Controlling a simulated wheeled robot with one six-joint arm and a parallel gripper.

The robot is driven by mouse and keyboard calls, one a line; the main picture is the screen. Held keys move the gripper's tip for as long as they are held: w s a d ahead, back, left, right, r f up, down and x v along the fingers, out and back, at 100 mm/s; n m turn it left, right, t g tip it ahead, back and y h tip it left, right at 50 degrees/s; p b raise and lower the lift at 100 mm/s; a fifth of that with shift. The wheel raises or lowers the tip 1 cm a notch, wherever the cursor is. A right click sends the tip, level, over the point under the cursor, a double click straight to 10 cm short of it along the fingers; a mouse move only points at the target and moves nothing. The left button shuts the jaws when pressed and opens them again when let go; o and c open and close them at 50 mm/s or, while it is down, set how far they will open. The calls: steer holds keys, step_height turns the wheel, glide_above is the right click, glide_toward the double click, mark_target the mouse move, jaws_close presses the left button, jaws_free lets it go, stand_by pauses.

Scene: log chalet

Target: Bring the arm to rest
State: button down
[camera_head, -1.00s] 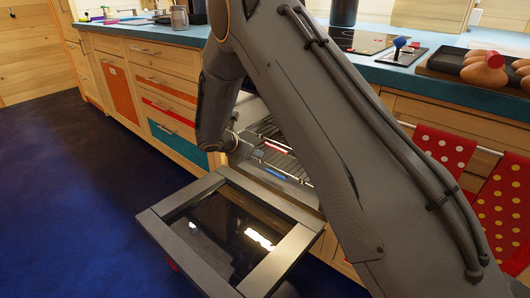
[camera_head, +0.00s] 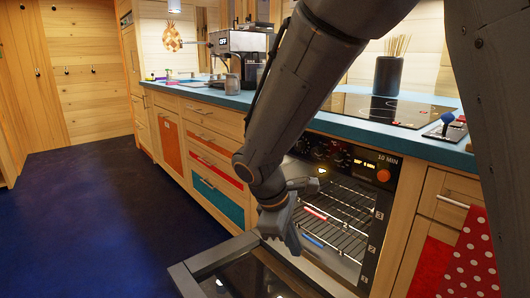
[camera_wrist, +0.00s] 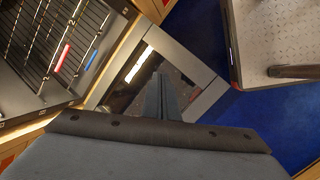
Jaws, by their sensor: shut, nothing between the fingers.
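My arm hangs down in front of the oven in the head view, with my gripper (camera_head: 285,238) at its lower end, above the lowered oven door (camera_head: 207,262). In the wrist view my gripper (camera_wrist: 162,98) points down over the door's dark glass (camera_wrist: 130,80). Its fingers are together with nothing between them. The fingertips are small and partly hidden in the head view. The gripper appears apart from the door, but the exact gap cannot be told.
The oven is open, its wire racks (camera_head: 342,215) showing red and blue strips. A blue counter (camera_head: 300,118) runs above it with a coffee machine (camera_head: 240,45), a hob (camera_head: 380,108) and a dark pot of sticks (camera_head: 388,75). Open blue floor (camera_head: 95,200) lies at left.

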steer(key=s+a+r+m+g+y, duration=0.15)
steer(key=s+m, duration=0.25)
steer(key=s, duration=0.6)
steer(key=s+a+r+m+y, duration=0.25)
steer(key=s+m, duration=0.25)
steer(key=s, duration=0.4)
steer(key=d+r+m+p, duration=0.4)
steer(key=d+r+p, duration=1.2)
steer(key=p, duration=0.8)
step_height(320, 180, up, 2)
steer(key=shift+s+d+r+m, duration=0.1)
steer(key=shift+s+d+m, duration=0.05)
steer(key=shift+s+m, duration=0.25)
